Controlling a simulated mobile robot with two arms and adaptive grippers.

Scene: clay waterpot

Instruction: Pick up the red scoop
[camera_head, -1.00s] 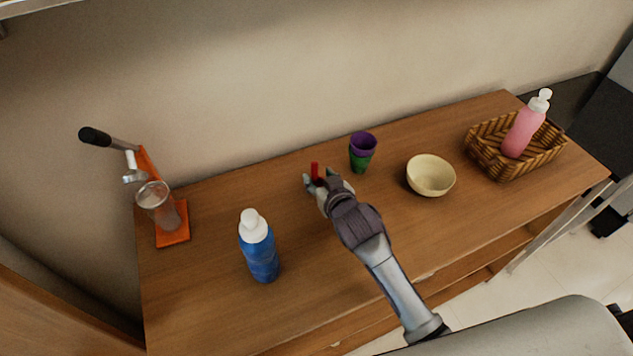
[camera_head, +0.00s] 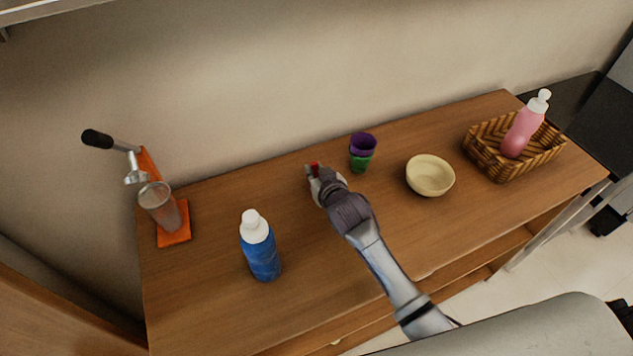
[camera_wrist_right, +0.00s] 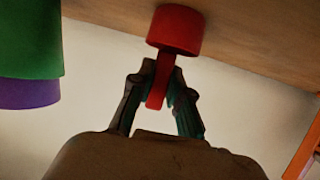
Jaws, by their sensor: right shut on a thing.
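The red scoop (camera_wrist_right: 176,30) shows large in the right wrist view, its round cup at the top and its handle running down between my fingers. My right gripper (camera_wrist_right: 160,85) is shut on the handle. In the head view only a small red part of the scoop (camera_head: 314,166) shows at the fingertips of my right gripper (camera_head: 311,172); the rest is hidden by the hand. The cup is close to the wooden surface, and I cannot tell whether it touches. My left gripper is not in view.
A purple and green cup (camera_head: 362,155) stands just right of my right gripper. A cream bowl (camera_head: 430,175) and a wicker basket (camera_head: 485,160) with a pink bottle (camera_head: 524,132) are farther right. A blue bottle (camera_head: 262,255) and an orange-based press (camera_head: 174,237) stand left on the wooden table (camera_head: 215,220).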

